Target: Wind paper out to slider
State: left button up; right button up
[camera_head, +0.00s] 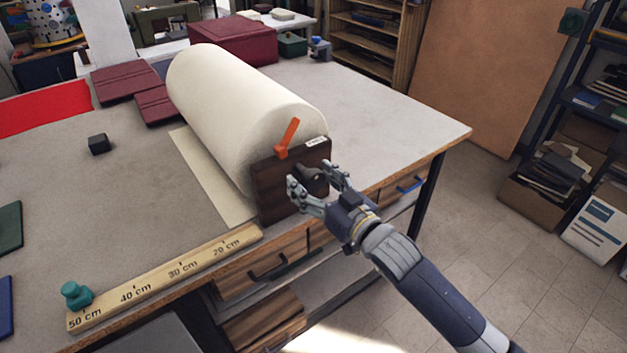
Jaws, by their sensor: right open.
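A big cream paper roll (235,105) lies on the table in a dark wooden stand (272,190) with an orange lever (288,137) on top. A strip of paper (210,175) lies flat on the table to the left of the roll. A wooden ruler (165,273) marked in cm runs along the front edge. A teal slider (76,294) sits on it near the 50 cm mark. My right gripper (304,187) is open at a dark knob (315,180) on the stand's end face, fingers around it; contact is unclear. My left gripper is out of view.
A small black block (98,144) and dark red covers (125,82) lie on the table (130,200) left of the roll. A dark red box (233,40) stands behind it. Drawers with handles (268,266) sit under the front edge. The tabletop between paper and slider is clear.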

jog(key=shift+c, duration=0.3)
jog(key=c, duration=1.5)
